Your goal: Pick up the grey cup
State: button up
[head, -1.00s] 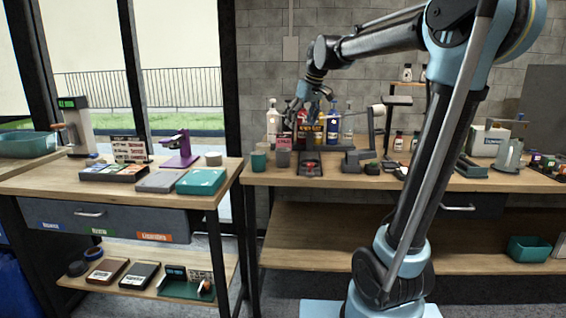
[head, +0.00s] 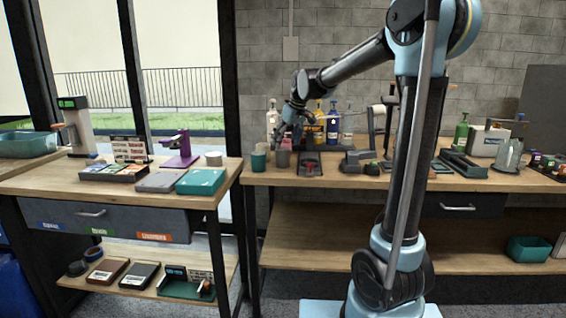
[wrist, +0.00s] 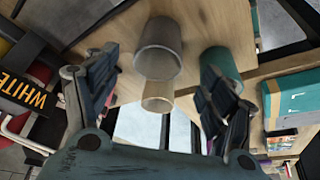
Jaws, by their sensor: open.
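The grey cup (head: 282,159) stands on the right workbench near its left end. In the wrist view the grey cup (wrist: 158,48) appears upper centre, in line with the gap between my fingers. My gripper (head: 285,140) is just above and behind the cup in the head view, partly overlapping the bottles. In the wrist view my gripper (wrist: 158,82) has its fingers spread wide, with nothing between them held. I cannot tell the exact gap to the cup.
A teal cup (head: 258,160) stands close to the left of the grey cup; it shows near the right finger in the wrist view (wrist: 220,64). A pale cup (head: 214,158) is on the left table. Bottles (head: 333,125) stand behind.

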aim_at(282, 155)
jog(key=shift+w+x, duration=0.2)
jog(key=shift+x, duration=2.85)
jog(key=shift+c, duration=0.2)
jog(key=c, duration=0.9)
